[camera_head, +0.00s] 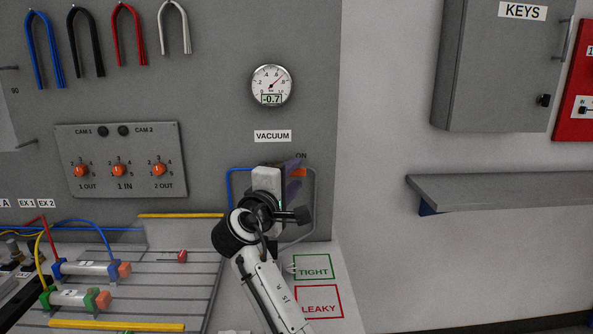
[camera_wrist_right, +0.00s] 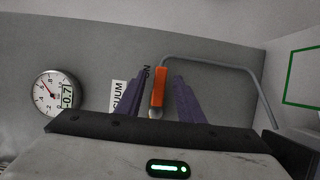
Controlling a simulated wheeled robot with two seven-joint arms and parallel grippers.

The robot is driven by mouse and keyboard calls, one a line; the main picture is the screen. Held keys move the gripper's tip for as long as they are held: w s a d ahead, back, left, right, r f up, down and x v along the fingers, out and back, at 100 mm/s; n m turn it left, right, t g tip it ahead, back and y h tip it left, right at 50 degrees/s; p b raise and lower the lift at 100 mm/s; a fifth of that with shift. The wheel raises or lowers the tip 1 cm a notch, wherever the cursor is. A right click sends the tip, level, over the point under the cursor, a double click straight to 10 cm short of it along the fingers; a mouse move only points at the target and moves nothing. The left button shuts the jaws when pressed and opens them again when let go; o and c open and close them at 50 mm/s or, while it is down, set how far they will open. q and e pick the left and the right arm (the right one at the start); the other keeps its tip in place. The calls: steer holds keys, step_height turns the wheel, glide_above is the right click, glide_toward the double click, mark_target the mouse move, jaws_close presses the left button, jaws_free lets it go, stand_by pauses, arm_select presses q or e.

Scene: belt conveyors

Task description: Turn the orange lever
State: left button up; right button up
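The orange lever (camera_head: 299,173) is on the grey wall panel below the VACUUM label and beside the word ON. My right gripper (camera_head: 295,166) is in front of it and hides part of it. In the right wrist view, the orange lever (camera_wrist_right: 159,88) stands between the two purple fingers of my right gripper (camera_wrist_right: 163,84). The fingers are apart, with narrow gaps seen on both sides of the lever, so the gripper looks open around it. My left gripper is not in view.
A gauge (camera_head: 271,86) above reads -0.7. A blue and grey tube loop (camera_head: 314,200) surrounds the lever area. TIGHT (camera_head: 314,267) and LEAKY (camera_head: 319,302) squares lie on the table below. A grey shelf (camera_head: 500,187) juts out at right.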

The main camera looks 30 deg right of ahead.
steer(key=shift+x, duration=1.1)
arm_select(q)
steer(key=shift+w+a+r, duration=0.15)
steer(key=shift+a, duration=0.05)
arm_select(e)
steer(key=shift+w+d, duration=0.2)
steer(key=shift+d, duration=0.05)
jaws_close()
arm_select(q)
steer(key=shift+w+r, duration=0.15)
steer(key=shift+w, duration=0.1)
